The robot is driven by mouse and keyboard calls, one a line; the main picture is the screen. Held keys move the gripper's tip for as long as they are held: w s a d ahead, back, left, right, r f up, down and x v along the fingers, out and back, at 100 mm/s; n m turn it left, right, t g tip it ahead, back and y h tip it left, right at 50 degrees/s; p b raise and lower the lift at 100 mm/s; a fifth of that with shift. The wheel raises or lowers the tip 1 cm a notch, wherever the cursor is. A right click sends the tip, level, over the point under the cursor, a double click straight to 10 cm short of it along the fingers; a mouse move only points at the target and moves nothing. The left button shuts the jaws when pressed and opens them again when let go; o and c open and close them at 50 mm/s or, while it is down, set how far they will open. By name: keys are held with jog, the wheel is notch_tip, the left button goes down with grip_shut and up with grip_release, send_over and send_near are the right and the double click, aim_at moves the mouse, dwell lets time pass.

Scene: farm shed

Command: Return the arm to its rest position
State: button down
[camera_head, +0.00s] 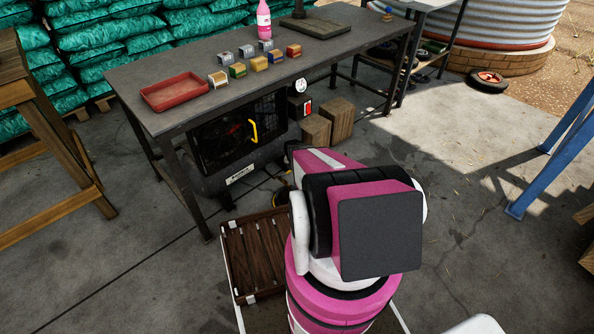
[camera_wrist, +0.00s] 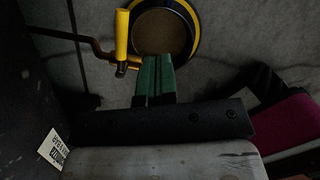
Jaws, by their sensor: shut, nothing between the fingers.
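My arm, pink, white and black, stands folded in the lower middle of the head view in front of the dark workbench (camera_head: 180,118). My gripper is hidden behind the arm there. In the wrist view my gripper (camera_wrist: 154,70) shows its green fingers side by side, shut, with nothing between them. Past the fingertips is a yellow-rimmed round thing (camera_wrist: 187,8) with a brown middle. A yellow handle (camera_wrist: 121,35) on a dark bar stands just left of the fingertips. I cannot tell whether the fingers touch either.
The bench holds a red tray (camera_head: 175,92), several small boxes (camera_head: 238,70) and a pink bottle (camera_head: 264,20). A dark machine (camera_head: 238,135) and wooden blocks (camera_head: 328,122) stand beneath. A slatted wooden crate (camera_head: 255,255) lies left of my arm. The floor at right is mostly clear.

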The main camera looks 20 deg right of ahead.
notch_tip(320, 180, up, 9)
jog(key=s, duration=0.2)
jog(key=s+a+r+m, duration=0.8)
jog(key=s+r+m, duration=0.1)
jog(key=r+m, duration=0.3)
jog(key=s+a+r+m+g+y, duration=0.1)
jog(key=s+a+r+m, duration=0.8)
jog(key=r+m, duration=0.4)
jog(key=shift+s+m+g+y, duration=0.3)
jog(key=shift+s+m, duration=0.15)
jog(key=shift+m, duration=0.65)
jog(key=shift+a, duration=0.1)
